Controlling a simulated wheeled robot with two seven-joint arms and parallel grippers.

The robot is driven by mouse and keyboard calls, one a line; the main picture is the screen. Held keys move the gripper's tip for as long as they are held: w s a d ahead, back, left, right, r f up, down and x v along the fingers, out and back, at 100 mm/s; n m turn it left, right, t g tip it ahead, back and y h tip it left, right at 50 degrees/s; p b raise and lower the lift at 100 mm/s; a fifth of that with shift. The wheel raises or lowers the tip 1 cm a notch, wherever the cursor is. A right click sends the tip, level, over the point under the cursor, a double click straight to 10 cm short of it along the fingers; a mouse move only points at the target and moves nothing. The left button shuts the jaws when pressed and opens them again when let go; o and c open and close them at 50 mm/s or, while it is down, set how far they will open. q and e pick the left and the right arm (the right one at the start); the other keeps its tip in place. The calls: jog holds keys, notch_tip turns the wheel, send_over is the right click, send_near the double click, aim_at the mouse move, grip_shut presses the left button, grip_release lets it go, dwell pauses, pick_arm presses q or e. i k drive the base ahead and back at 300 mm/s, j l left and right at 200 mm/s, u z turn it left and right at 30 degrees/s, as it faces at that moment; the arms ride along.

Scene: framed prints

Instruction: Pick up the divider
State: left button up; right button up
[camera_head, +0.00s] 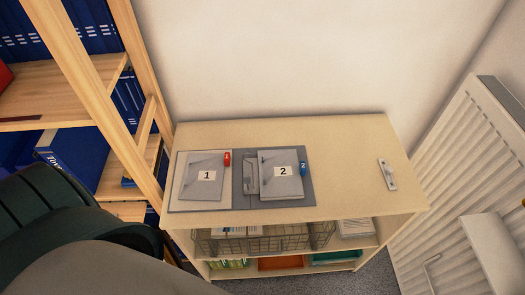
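No thing is plainly recognizable as the divider. Two flat grey pieces lie on a grey mat (238,203) on a low cabinet. The left piece, labelled 1 (201,188), has a red tag (227,159) at its upper right. The right piece, labelled 2 (284,184), has a blue tag (303,169) at its right edge. A narrow grey strip (250,172) lies between them; I cannot tell its exact shape. Neither of my grippers is in view.
The low wooden cabinet (345,155) has a wire basket (265,240) on a shelf below. A small metal handle-like piece (387,174) lies at its right. A wooden shelf with blue binders (95,30) stands left, a white radiator (455,150) right. A dark rounded shape fills the lower left.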

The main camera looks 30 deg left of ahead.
aim_at(203, 179)
jog(key=u, duration=1.55)
